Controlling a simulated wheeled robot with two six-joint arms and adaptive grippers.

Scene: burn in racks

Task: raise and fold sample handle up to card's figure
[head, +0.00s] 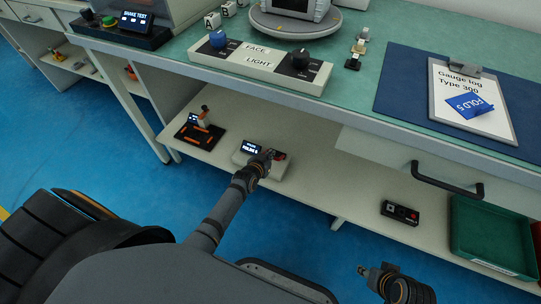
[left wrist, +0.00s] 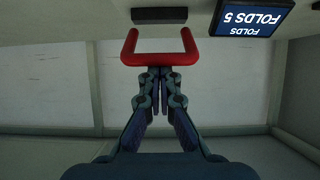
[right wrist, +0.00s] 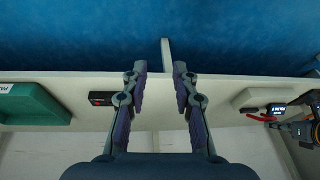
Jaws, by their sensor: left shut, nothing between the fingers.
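The sample handle is a red U-shaped bar (left wrist: 160,59) on a pale box (head: 272,172) on the lower shelf. The box's display (left wrist: 248,16) reads "FOLDS 5". My left gripper (head: 268,156) is at the box and hides part of the handle. In the left wrist view it (left wrist: 161,73) is shut and empty, its tips close to the bar's middle; I cannot tell whether they touch. My right gripper (right wrist: 160,68) is open and empty, away from the handle, which shows at far right (right wrist: 259,118).
On the shelf are a black device with orange parts (head: 200,130) at left, a small black box (head: 400,212) and a green tray (head: 490,236) at right. The tabletop edge and a drawer handle (head: 446,184) overhang the shelf. Shelf between handle box and black box is clear.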

